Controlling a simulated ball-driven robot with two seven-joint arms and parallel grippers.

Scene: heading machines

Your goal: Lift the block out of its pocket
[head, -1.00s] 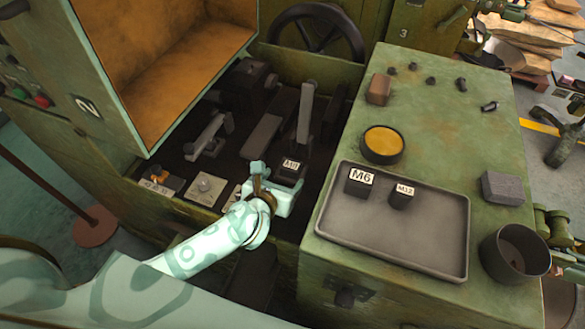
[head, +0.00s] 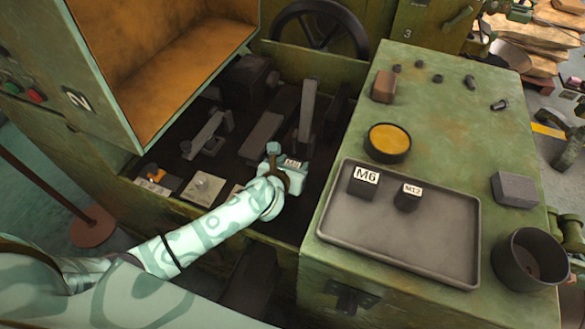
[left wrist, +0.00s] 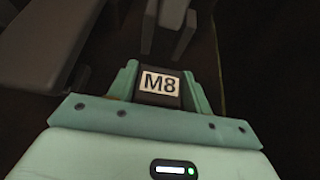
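The dark block labelled M8 (left wrist: 159,97) sits between the two fingers of my left gripper (left wrist: 160,88) in the left wrist view. The fingers lie close against both of its sides with no clear gap. In the head view my left gripper (head: 288,168) is at the machine bed and covers most of the M8 block (head: 292,162). My right gripper is not in view.
A grey tray (head: 430,255) with blocks M6 (head: 363,186) and M12 (head: 407,200) lies on the green cabinet to the right. A lever (head: 308,110) stands just behind my gripper. The raised guard (head: 105,90) is at the left. A dark cup (head: 528,260) stands at the right.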

